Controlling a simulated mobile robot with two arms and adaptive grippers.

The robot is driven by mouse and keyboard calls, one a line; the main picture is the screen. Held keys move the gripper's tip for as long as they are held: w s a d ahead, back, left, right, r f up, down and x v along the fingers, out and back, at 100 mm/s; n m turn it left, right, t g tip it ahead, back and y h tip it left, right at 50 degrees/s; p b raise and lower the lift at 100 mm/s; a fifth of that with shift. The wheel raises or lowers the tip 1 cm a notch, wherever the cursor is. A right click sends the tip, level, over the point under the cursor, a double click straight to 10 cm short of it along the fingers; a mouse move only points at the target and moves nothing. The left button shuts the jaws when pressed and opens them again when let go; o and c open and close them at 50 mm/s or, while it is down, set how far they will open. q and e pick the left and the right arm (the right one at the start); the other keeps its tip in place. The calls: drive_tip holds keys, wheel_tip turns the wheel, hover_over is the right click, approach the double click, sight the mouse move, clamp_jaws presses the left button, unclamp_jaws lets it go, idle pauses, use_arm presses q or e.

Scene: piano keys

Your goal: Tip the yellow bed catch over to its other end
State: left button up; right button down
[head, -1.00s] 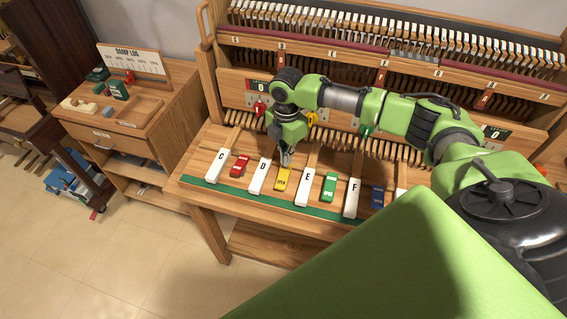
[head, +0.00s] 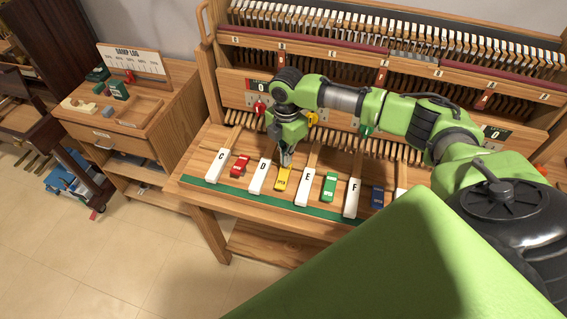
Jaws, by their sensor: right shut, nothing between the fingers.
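The yellow bed catch (head: 283,181) lies on the key bed between the white keys D (head: 260,178) and E (head: 306,187), with a small label at its near end. My right gripper (head: 286,160) is shut and empty, pointing down at the far end of the yellow catch. Its fingertips are at or just above that end; I cannot tell whether they touch. The gripper hides part of the catch's far end. My left gripper is not in view.
A red catch (head: 239,165) lies left of key D, a green catch (head: 330,187) right of key E, and a blue catch (head: 377,197) right of key F (head: 352,198). Coloured knobs, including a red one (head: 259,109), stand on the panel behind. A side cabinet (head: 120,118) stands at left.

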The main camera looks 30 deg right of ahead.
drive_tip(key=shift+f+b, duration=0.5)
drive_tip(key=shift+f, duration=0.8)
idle(0.4)
drive_tip(key=shift+r, duration=0.15)
wheel_tip(320, 180, up, 7)
drive_tip(key=p, duration=0.7)
drive_tip(key=shift+p, duration=0.4)
